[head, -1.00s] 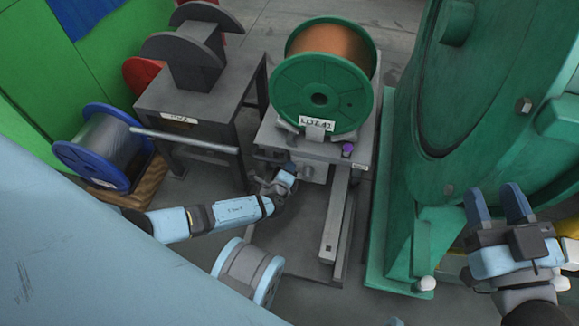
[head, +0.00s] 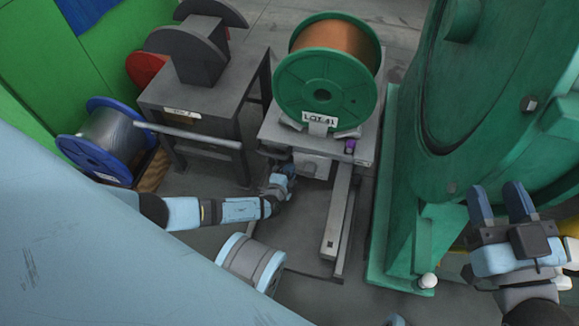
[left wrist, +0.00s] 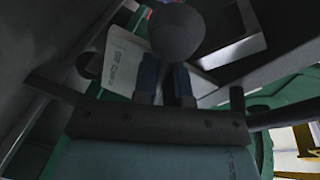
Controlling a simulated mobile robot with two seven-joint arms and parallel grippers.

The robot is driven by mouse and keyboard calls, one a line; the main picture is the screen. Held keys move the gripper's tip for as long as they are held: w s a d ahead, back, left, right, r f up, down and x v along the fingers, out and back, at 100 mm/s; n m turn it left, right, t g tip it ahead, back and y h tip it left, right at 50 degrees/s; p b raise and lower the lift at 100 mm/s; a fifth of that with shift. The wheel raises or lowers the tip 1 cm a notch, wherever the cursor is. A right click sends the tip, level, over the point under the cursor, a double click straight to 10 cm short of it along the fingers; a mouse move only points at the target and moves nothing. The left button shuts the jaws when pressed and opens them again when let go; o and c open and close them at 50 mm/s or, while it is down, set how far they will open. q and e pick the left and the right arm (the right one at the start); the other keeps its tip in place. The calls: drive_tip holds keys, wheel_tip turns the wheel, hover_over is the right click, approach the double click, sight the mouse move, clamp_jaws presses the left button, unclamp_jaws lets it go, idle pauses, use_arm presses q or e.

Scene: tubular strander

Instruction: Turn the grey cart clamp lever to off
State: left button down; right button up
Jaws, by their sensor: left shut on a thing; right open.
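The grey cart (head: 330,245) carries a green-flanged copper spool and stands in the middle of the head view. My left gripper (head: 286,170) is low at the cart's near left side, just under its top. In the left wrist view its two dark fingers (left wrist: 166,85) are shut on the grey clamp lever, whose round dark knob (left wrist: 178,35) shows just beyond the fingertips. The lever is hidden behind my gripper in the head view. A pale lettered plate (left wrist: 120,65) is beside the knob. My right gripper (head: 503,203) is open and empty at the right.
The green machine (head: 400,235) stands close on the right of the cart. A dark table (head: 205,100) with a bar is on the left, near a blue-flanged spool (head: 110,135).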

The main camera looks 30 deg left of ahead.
use_arm(q)
drive_tip(key=shift+w, duration=0.15)
drive_tip(key=c, duration=1.4)
unclamp_jaws()
drive_tip(key=shift+c, duration=0.2)
drive_tip(key=s+d+r+p, duration=0.1)
drive_tip(key=s+p, duration=0.3)
drive_tip(key=s, duration=0.9)
drive_tip(key=shift+s+r, duration=0.35)
drive_tip(key=shift+r, duration=0.2)
use_arm(e)
drive_tip(key=m, duration=0.1)
drive_tip(key=s+m, duration=0.1)
drive_tip(key=a+m+g, duration=0.1)
drive_tip(key=shift+s+a+f+h, duration=0.1)
drive_tip(key=shift+s+f+h, duration=0.15)
drive_tip(key=shift+s+h, duration=0.15)
use_arm(q)
drive_tip(key=shift+d, duration=0.1)
use_arm(e)
drive_tip(key=shift+f, duration=0.1)
use_arm(q)
drive_tip(key=shift+s, duration=0.1)
